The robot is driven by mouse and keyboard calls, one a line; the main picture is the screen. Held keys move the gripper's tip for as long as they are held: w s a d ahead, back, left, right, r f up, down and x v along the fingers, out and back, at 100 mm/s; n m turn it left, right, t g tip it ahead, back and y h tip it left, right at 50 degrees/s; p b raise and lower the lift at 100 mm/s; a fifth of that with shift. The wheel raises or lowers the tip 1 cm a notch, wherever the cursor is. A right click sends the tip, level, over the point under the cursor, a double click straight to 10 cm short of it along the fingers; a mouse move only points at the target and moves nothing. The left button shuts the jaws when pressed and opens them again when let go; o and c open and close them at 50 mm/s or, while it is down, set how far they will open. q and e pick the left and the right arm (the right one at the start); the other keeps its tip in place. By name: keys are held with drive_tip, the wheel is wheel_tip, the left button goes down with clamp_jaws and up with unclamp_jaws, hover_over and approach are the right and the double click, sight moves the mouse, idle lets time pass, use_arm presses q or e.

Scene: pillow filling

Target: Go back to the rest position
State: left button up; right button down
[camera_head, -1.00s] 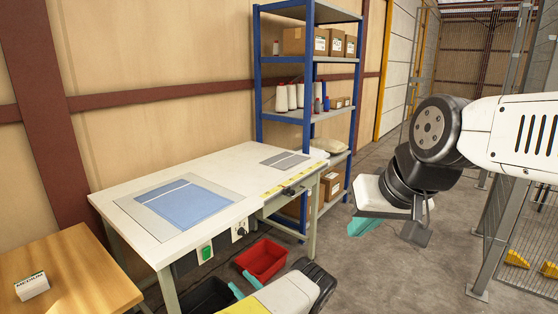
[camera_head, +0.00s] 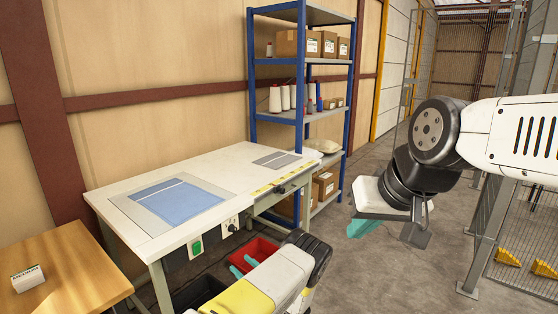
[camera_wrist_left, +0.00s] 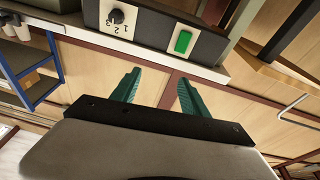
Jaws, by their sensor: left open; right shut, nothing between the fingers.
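My left gripper (camera_head: 243,265) has teal fingers and shows in the head view in front of the white table, over the red bin. In the left wrist view its two fingers (camera_wrist_left: 157,92) stand apart with nothing between them, below the table's control panel (camera_wrist_left: 155,30). My right gripper (camera_head: 362,228) points down at the right of the head view, over bare floor. Its teal fingers are together and hold nothing. The white table (camera_head: 240,163) carries a blue cloth-like sheet (camera_head: 178,201) on a grey mat.
A blue shelf rack (camera_head: 302,117) with boxes and spools stands behind the table. A red bin (camera_head: 262,250) and a black bin (camera_head: 200,292) sit under the table's front. A wooden table (camera_head: 70,272) is at left. Mesh fencing (camera_head: 500,200) stands at right; grey floor lies between.

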use_arm(q)
drive_tip(key=w+d+r+h, duration=0.2)
drive_tip(key=w+r+h, duration=0.6)
drive_tip(key=w+r, duration=0.6)
drive_tip(key=s+d+r+m+g+h, duration=0.15)
drive_tip(key=s+r+h, duration=0.25)
drive_tip(key=r, duration=0.6)
drive_tip(key=s+d+r+m+t+h, duration=0.1)
drive_tip(key=s+r+m+h, duration=0.2)
drive_tip(key=r, duration=0.7)
drive_tip(key=s+r+m+g+h, duration=0.2)
drive_tip(key=s+r+h, duration=0.2)
drive_tip(key=s+r, duration=0.5)
drive_tip(key=s+a+m+g, duration=0.2)
drive_tip(key=s+a, duration=0.1)
drive_tip(key=s, duration=1.3)
drive_tip(key=s+a+f+m+g+y, duration=0.1)
drive_tip(key=s+a+m+g, duration=0.1)
drive_tip(key=s, duration=1.4)
drive_tip(key=shift+s+a+f+m, duration=0.3)
drive_tip(key=shift+a+m, duration=0.15)
drive_tip(key=shift+m, duration=0.1)
